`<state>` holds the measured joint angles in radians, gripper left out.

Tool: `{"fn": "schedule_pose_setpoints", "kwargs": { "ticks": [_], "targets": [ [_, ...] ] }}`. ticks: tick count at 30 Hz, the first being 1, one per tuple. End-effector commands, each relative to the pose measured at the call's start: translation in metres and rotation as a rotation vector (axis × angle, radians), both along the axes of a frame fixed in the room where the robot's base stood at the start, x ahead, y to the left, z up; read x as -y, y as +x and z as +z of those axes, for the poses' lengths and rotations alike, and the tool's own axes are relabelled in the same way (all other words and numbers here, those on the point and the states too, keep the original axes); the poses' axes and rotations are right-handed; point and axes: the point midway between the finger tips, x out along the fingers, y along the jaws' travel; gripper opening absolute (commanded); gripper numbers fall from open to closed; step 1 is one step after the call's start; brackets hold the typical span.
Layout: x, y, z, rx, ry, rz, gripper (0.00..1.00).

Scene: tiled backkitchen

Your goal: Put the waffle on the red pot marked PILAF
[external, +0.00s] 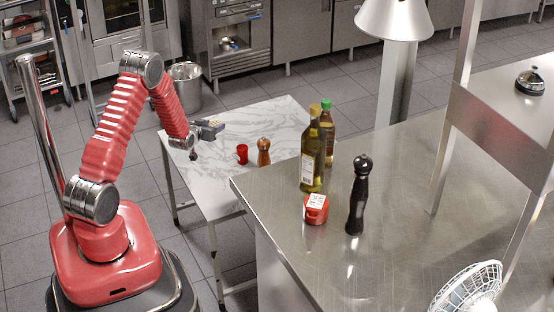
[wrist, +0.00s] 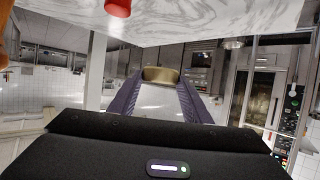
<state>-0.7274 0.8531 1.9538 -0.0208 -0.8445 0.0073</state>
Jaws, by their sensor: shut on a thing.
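My gripper (external: 210,130) is above the left part of the marble-topped table in the external view. In the wrist view its two purple-grey fingers (wrist: 160,85) are closed on a golden-brown piece, the waffle (wrist: 161,74), held at the fingertips. The waffle cannot be made out in the external view. The red pot (external: 316,212) stands on the steel counter, to the right of my gripper and nearer the camera. It has a white label on top, whose lettering is too small to read.
Oil bottles (external: 312,160) stand just behind the pot, and a tall black pepper mill (external: 358,195) stands to its right. A red cup (external: 242,154) and a wooden mill (external: 264,152) stand on the marble table (external: 215,180). A lamp (external: 395,20) hangs beyond the counter (external: 420,190).

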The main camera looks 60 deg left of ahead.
Motion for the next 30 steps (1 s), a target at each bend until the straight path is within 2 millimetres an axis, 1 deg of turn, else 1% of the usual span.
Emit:
{"fn": "schedule_pose_setpoints", "kwargs": {
  "ticks": [1, 3, 5, 9, 12, 15, 21, 30],
  "targets": [
    [0.010, 0.014, 0.016, 0.004, 0.003, -0.005, 0.21],
    [0.022, 0.027, 0.032, 0.005, 0.002, -0.004, 0.21],
    [0.034, 0.039, 0.047, 0.005, 0.001, -0.003, 0.21],
    [0.063, 0.063, 0.081, 0.005, 0.001, 0.002, 0.21],
    [0.083, 0.076, 0.102, 0.003, -0.001, 0.009, 0.21],
    [0.103, 0.086, 0.121, 0.003, -0.001, 0.014, 0.21],
    [0.139, 0.102, 0.155, 0.003, -0.001, 0.027, 0.21],
    [0.194, 0.115, 0.199, 0.003, -0.002, 0.050, 0.21]
  ]
}}
